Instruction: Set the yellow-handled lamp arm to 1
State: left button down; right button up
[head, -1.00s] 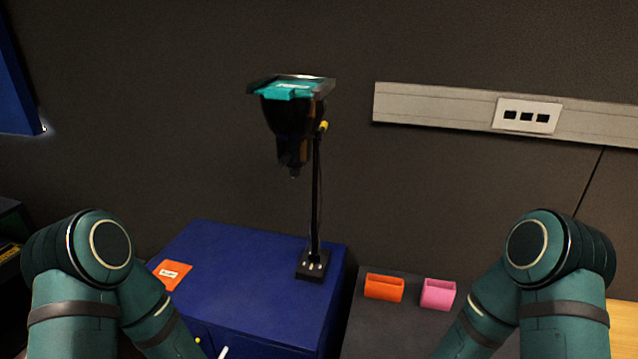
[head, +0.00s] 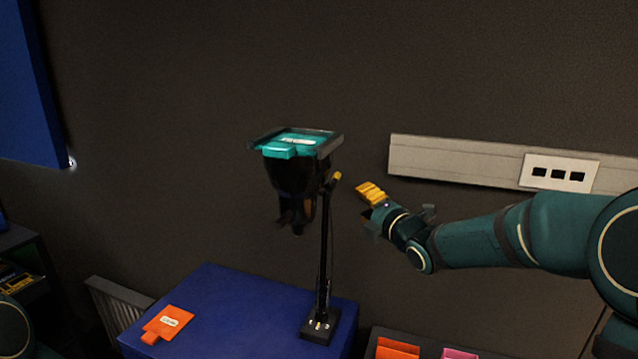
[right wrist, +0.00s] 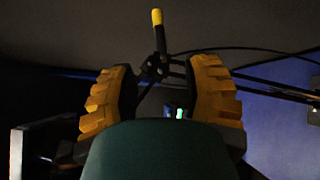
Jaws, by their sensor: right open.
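The lamp (head: 298,180) is a dark hanging body on a thin black post. The lamp arm's yellow handle (head: 335,179) is a short tip beside the lamp body, near the post's top. In the right wrist view the yellow handle (right wrist: 157,18) tops a short dark lever, seen beyond and above the gap between my fingers. My right gripper (head: 371,194), with yellow ribbed pads, is open just right of the handle and apart from it. Its two pads (right wrist: 160,95) show spread and empty in the right wrist view. My left gripper is not in view. No setting marks are readable.
A teal labelled item (head: 297,145) lies in a tray on the lamp's top. The post's base (head: 321,325) stands on a blue cabinet (head: 240,310) beside an orange tag (head: 167,323). A wall rail (head: 455,163) runs behind my right arm. Orange (head: 397,349) and pink (head: 458,354) holders sit below.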

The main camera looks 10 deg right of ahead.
aim_at(337, 181)
jog(key=p+x, duration=0.2)
jog(key=x, duration=1.1)
jog(key=shift+w, duration=0.35)
grip_shut()
